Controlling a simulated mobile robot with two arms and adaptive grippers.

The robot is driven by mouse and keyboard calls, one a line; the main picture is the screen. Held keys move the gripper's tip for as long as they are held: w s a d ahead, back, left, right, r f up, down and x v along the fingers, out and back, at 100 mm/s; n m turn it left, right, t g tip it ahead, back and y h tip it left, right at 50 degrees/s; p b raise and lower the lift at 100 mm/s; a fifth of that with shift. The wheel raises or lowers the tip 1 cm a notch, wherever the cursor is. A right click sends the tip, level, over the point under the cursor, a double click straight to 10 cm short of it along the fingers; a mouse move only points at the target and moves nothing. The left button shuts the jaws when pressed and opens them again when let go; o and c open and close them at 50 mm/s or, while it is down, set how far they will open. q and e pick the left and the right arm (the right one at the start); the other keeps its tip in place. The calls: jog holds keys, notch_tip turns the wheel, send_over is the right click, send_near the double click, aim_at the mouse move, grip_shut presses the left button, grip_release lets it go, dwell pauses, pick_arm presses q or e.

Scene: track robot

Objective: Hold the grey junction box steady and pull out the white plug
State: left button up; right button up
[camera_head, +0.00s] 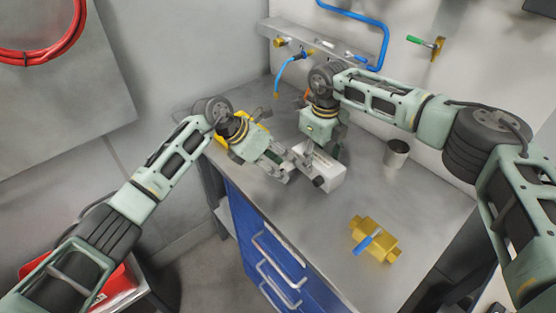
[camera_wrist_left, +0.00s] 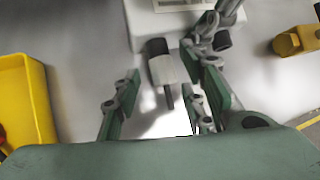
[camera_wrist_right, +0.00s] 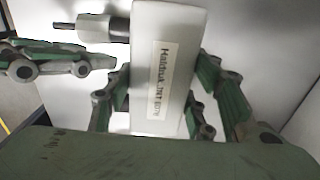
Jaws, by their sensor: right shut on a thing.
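The pale grey junction box (camera_head: 325,168) lies on the metal bench, with a label on top (camera_wrist_right: 160,80). My right gripper (camera_head: 318,150) is shut on it; in the right wrist view its fingers (camera_wrist_right: 155,100) sit on both sides of the box. The white plug (camera_wrist_left: 165,72) sits at a black fitting on the box's side, a thin dark lead at its outer end. It also shows in the right wrist view (camera_wrist_right: 90,30). My left gripper (camera_wrist_left: 163,98) is open, with the plug between its spread fingers. A second black fitting is partly hidden behind a finger.
A yellow bin (camera_wrist_left: 22,105) stands behind my left gripper. A metal cup (camera_head: 396,152) stands to the right of the box. A yellow fitting with a blue handle (camera_head: 375,240) lies near the front. Blue drawers (camera_head: 265,250) are below the bench edge.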

pick_arm(q)
jog(key=shift+c, duration=0.3)
grip_shut()
jog(key=shift+s+a, duration=0.15)
jog(key=shift+a, duration=0.35)
pick_arm(e)
jog(key=shift+d, duration=0.15)
pick_arm(q)
jog(key=shift+s+a, duration=0.2)
jog(key=shift+a, duration=0.05)
jog(key=shift+s+a, duration=0.95)
jog(key=shift+a, duration=0.1)
jog(key=shift+r, duration=0.1)
notch_tip(320, 180, up, 8)
dwell(1.0)
